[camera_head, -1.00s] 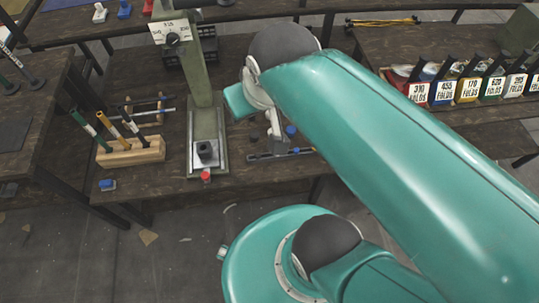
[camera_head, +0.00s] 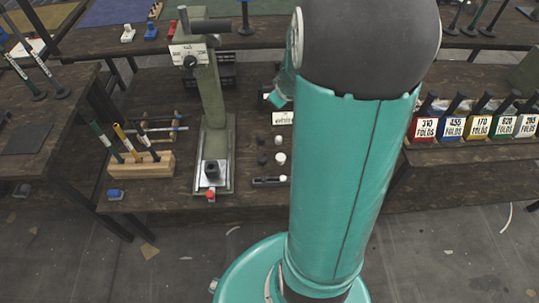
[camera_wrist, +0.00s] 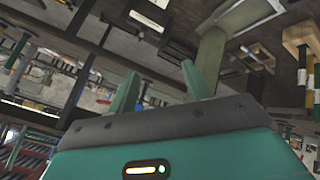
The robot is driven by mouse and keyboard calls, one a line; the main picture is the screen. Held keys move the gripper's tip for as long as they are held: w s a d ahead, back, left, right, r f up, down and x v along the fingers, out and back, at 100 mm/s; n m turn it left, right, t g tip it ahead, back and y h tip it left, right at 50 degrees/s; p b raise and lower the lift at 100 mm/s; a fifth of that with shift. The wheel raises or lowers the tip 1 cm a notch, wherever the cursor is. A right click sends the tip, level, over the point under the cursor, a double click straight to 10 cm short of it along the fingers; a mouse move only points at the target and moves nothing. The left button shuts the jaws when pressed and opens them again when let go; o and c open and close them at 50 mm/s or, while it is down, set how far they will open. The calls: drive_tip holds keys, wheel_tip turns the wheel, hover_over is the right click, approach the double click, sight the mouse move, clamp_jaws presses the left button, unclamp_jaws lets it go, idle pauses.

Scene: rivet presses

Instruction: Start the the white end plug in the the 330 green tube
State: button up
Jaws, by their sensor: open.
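Small white cylinders (camera_head: 280,158), which look like end plugs, stand on the bench right of the press, beside dark ones (camera_head: 262,160). A green tube (camera_head: 104,141) leans in a wooden block (camera_head: 140,166) left of the press, with a yellow and a black tube; no 330 mark is readable. The block also shows at the upper right of the wrist view (camera_wrist: 300,33). My gripper (camera_wrist: 160,70) is open and nothing shows between its two green fingers. It is apart from the plugs and tubes. In the head view my arm hides most of it.
The green rivet press (camera_head: 212,100) stands mid-bench, with a red knob (camera_head: 210,195) in front. A blue piece (camera_head: 115,194) lies at the bench's front edge. Labelled bins (camera_head: 424,127) stand on the right bench. A card (camera_head: 283,118) stands behind the plugs.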

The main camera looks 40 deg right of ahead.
drive_tip(key=s+d+f+n+y, duration=0.1)
drive_tip(key=s+d+f, duration=0.1)
drive_tip(key=d+f, duration=0.7)
drive_tip(key=t+y, duration=0.6)
drive_tip(key=t, duration=0.1)
approach(284, 178)
drive_tip(key=x, duration=0.3)
drive_tip(key=shift+a+r, duration=0.15)
drive_tip(key=x, duration=0.5)
drive_tip(key=shift+w, duration=0.1)
drive_tip(key=c, duration=1.1)
